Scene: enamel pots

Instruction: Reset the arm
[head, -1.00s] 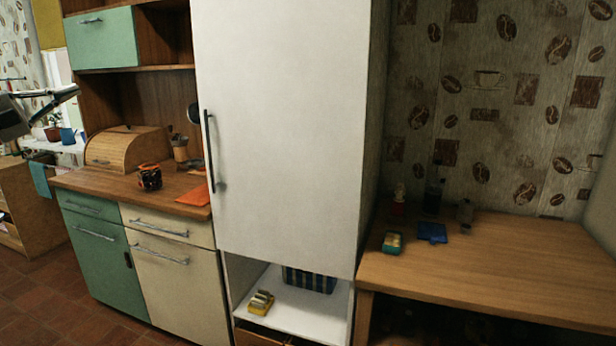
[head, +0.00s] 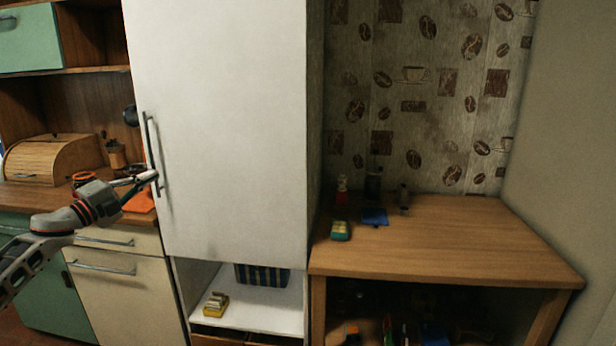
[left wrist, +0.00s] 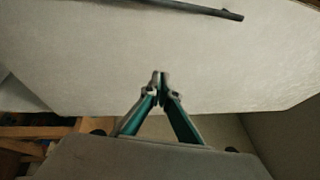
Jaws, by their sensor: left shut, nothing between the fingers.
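My left gripper (head: 146,180) comes in from the left in the head view and appears in front of the tall white cabinet's door edge, close to the dark door handle (head: 152,150). In the left wrist view its fingertips (left wrist: 160,78) meet with nothing between them. The white cabinet door (head: 225,130) fills most of that view, and the handle (left wrist: 185,8) runs across its top, apart from the fingertips. Whether the fingertips touch the door I cannot tell. My right gripper does not show.
Below the door is an open white shelf (head: 265,312) with a yellow item (head: 216,304) and a striped box (head: 262,275). A wooden table (head: 450,240) with small items stands at right. A wooden bread box (head: 50,158) sits on the left counter.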

